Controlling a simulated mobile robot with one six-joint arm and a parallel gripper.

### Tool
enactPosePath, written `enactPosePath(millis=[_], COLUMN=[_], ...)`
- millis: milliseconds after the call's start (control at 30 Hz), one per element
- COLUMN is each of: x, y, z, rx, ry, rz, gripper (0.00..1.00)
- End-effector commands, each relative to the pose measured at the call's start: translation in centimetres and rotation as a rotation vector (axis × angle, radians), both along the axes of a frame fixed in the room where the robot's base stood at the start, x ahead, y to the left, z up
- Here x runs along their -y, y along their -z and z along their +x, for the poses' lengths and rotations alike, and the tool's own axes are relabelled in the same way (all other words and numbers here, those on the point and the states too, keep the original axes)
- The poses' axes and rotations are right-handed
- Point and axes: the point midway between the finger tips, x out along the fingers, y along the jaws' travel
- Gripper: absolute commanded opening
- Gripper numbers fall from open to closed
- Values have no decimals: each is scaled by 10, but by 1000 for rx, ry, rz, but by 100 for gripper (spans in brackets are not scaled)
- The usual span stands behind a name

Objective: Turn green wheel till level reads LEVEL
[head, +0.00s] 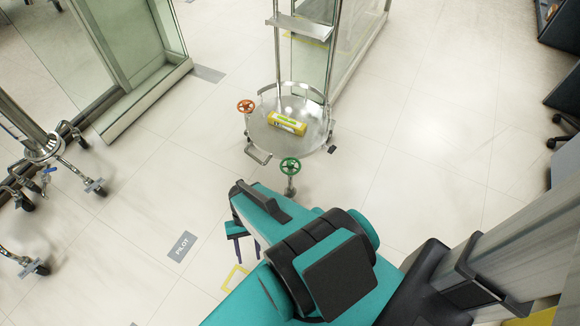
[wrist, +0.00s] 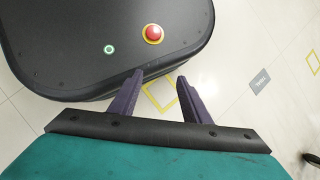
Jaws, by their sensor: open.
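The green wheel (head: 290,166) sits on a short post at the near edge of a round metal platform (head: 272,136). A yellow level (head: 287,123) with a green patch lies on the platform; its reading is too small to tell. My gripper (head: 243,245) is partly hidden behind my teal arm in the head view, below and left of the green wheel and apart from it. In the wrist view my gripper (wrist: 157,88) has its two dark purple fingers spread with nothing between them. The green wheel is not in the wrist view.
An orange wheel (head: 246,106) stands at the platform's left edge. A glass cabinet (head: 125,50) is at upper left, and a wheeled metal stand (head: 40,150) at far left. My base with a red button (wrist: 153,34) is close to my fingers. Open floor lies around the platform.

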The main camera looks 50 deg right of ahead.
Motion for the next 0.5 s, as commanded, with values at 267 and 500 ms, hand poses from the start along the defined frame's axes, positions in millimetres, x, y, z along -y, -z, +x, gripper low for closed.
enactPosePath(millis=[267,500], x=[10,28], y=[20,27], z=[20,42], rx=[-17,-29], ry=[358,655], rz=[105,206], gripper=[43,43])
